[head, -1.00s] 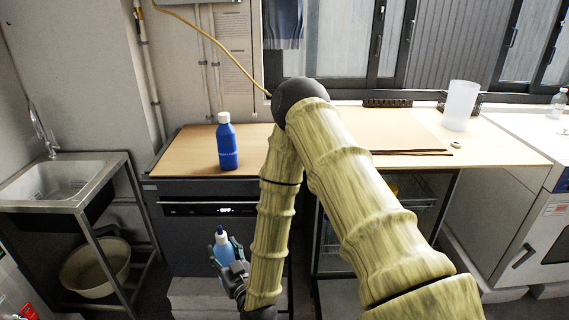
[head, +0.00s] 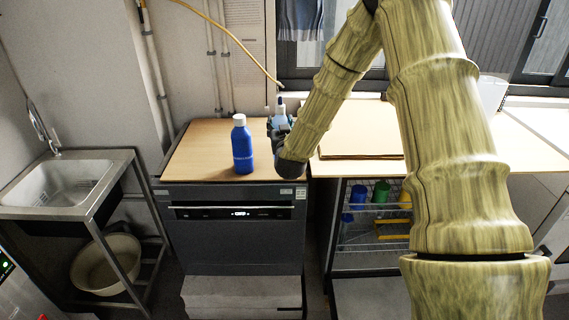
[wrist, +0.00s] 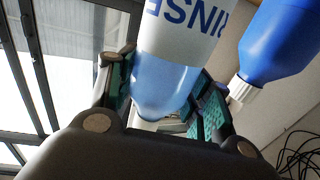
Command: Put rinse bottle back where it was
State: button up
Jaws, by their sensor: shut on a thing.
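Whether the bottle's base touches the wooden top (head: 200,150) is hidden by my gripper.
A blue bottle with a white cap (head: 242,148) stands on the wooden top, left of my gripper. A sink (head: 60,185) is at the left. A board (head: 360,140) lies on the counter to the right. Cups (head: 381,192) sit in a rack below that counter.

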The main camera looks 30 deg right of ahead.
aim_at(284, 116)
jog(key=shift+w+d+r, duration=0.35)
jog(key=shift+d+r, duration=0.2)
jog(key=shift+r, duration=0.05)
jog(key=shift+w+d+r, duration=0.35)
jog(key=shift+d+r, duration=0.15)
jog(key=shift+r, duration=0.1)
jog(key=shift+w+d+m, duration=0.1)
jog(key=shift+d+m, duration=0.15)
jog(key=shift+m, duration=0.05)
jog(key=shift+h, duration=0.4)
jog(key=shift+s+d+f+p, duration=0.1)
jog(key=shift+f+p, duration=0.45)
jog(key=shift+f, duration=1.05)
jog(key=shift+s+d+f+p, duration=0.1)
jog(key=shift+f+p, duration=0.4)
jog(key=shift+f, duration=1.05)
jog(key=shift+f+p, duration=0.35)
jog(key=shift+f, duration=1.45)
jog(key=o, duration=1.3)
jog(key=shift+c, duration=0.2)
